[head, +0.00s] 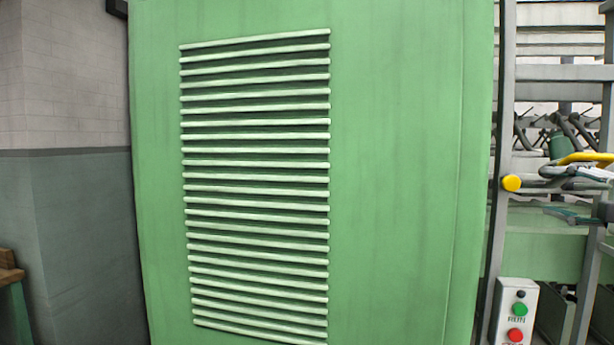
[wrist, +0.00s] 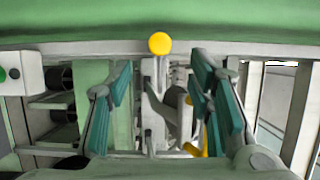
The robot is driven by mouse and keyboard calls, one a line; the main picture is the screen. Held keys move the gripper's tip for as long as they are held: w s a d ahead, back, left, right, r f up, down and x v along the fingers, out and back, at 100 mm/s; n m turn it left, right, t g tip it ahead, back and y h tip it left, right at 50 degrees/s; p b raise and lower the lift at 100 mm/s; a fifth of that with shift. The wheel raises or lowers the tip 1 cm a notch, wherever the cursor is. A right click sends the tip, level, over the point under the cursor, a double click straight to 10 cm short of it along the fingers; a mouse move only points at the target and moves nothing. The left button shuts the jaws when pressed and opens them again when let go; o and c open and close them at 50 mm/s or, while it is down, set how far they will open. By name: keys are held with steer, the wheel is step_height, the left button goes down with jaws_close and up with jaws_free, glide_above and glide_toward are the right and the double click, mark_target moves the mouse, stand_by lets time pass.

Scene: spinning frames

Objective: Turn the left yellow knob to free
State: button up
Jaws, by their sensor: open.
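A round yellow knob (head: 511,183) sits on the grey upright at the right edge of the green cabinet in the head view. In the wrist view a yellow knob (wrist: 159,43) is at the upper middle, beyond my gripper (wrist: 162,75) and roughly centred between its fingertips. The teal-padded fingers are spread apart with nothing gripped, and they look apart from the knob. Other yellow bits show beside and behind the right finger in the wrist view; I cannot tell what they are. No label at the knob is readable.
A large green louvred cabinet (head: 400,170) fills the middle of the head view. A control box (head: 515,310) with a green RUN button and a red button stands at lower right. Grey frame bars and machine parts crowd the right. A grey wall is at left.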

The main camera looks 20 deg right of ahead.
mark_target(514, 185)
steer(key=w, duration=0.5)
steer(key=w+d+p, duration=0.1)
steer(key=w, duration=0.2)
steer(key=shift+w+d, duration=0.1)
steer(key=shift+w, duration=0.05)
jaws_close()
